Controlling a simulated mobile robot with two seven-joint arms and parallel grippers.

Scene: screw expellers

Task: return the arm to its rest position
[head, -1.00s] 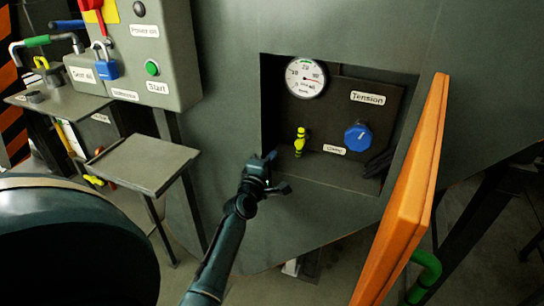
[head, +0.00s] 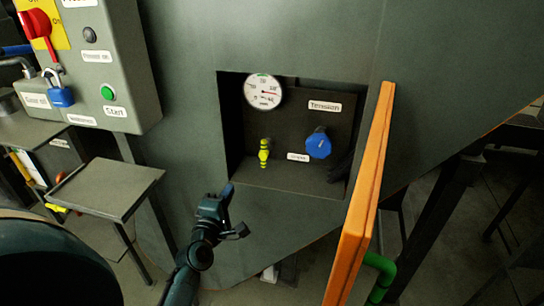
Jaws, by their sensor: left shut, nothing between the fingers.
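My left gripper (head: 228,212) is in the lower middle of the head view, its arm coming up from the bottom edge. It is shut with nothing in it. It stands in front of the grey machine wall, below and left of an open recess (head: 233,140). It appears apart from the yellow-green clamp (head: 264,152), the blue tension knob (head: 318,143) and the round gauge (head: 263,91) inside the recess. My right gripper is not in view.
An orange door (head: 362,200) stands open at the recess's right, with a green pipe (head: 380,272) behind it. At left are a control box (head: 130,60) with a blue padlock (head: 60,92) and green start button (head: 107,92), and a small metal table (head: 110,187).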

